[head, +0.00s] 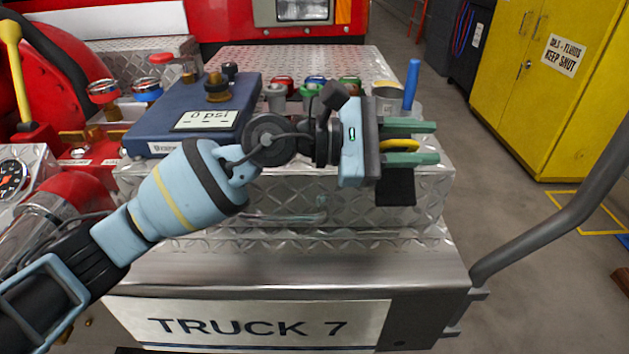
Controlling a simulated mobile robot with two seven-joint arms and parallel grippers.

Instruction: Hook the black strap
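My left gripper (435,142) reaches in from the left over the right end of the diamond-plate bumper box. Its two green fingers point right and stand apart, with a visible gap. A yellow rounded piece (399,146) shows between them near the palm; I cannot tell whether they touch it. A flat black piece, seemingly the black strap (396,188), hangs just below the fingers against the box's front face. Its upper part is hidden behind the gripper. No hook is clearly visible. My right gripper is not in view.
A blue gauge box (195,112) reading 0 psi stands left of the gripper. Several coloured caps and a blue-handled tool (411,85) are behind it. A grey rail (550,220) curves at right, before a yellow cabinet (535,85).

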